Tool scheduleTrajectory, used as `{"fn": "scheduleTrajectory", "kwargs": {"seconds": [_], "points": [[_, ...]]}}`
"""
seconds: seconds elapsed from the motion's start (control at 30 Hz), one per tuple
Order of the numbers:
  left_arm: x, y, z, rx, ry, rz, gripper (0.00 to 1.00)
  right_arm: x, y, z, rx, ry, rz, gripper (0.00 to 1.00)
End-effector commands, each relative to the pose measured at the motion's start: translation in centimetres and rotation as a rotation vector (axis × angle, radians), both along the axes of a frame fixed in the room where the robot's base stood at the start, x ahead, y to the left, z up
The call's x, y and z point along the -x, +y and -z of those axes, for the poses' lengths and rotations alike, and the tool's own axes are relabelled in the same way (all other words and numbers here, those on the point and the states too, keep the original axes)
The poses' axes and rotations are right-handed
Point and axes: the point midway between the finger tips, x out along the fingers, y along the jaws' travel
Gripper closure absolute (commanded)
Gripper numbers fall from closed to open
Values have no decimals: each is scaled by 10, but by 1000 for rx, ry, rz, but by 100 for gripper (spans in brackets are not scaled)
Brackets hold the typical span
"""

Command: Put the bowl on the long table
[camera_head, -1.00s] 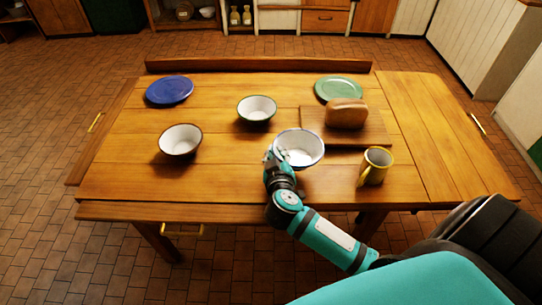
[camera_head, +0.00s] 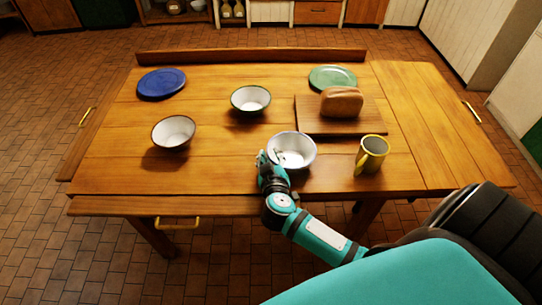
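A white bowl with a thin dark rim (camera_head: 300,153) is at the near middle of the wooden table (camera_head: 220,178). My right gripper (camera_head: 268,158) is at the bowl's left rim and appears shut on it, with one finger inside and one outside. The bowl looks upright and at or very near the tabletop; its underside is hidden. My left gripper is not in view.
Two other bowls stand at the left (camera_head: 174,132) and middle (camera_head: 250,100). A blue plate (camera_head: 161,83) and green plate (camera_head: 332,77) lie at the back. A bread loaf (camera_head: 341,102) sits on a board (camera_head: 312,122); a yellow mug (camera_head: 371,155) stands right of the held bowl. The table's right end is clear.

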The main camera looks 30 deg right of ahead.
Motion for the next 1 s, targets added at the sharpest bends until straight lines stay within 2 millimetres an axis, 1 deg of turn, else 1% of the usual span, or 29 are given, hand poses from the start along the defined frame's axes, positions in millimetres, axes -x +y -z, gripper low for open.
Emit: {"fn": "scheduleTrajectory", "kwargs": {"seconds": [0.33, 0.37, 0.47, 0.8, 0.9, 1.0], "points": [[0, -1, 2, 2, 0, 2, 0, 0, 0, -2, 1, -1, 0, 71], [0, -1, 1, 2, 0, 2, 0, 2, 1, -3, 0, 0, 0, 71], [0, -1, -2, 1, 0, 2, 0, 14, 8, -7, -1, 2, -2, 71], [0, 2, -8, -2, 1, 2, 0, 75, 40, -28, -2, 1, -1, 71], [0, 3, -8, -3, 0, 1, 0, 88, 48, -31, -1, 1, -1, 71], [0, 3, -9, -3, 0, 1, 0, 97, 52, -34, -1, 1, 0, 71]]}}
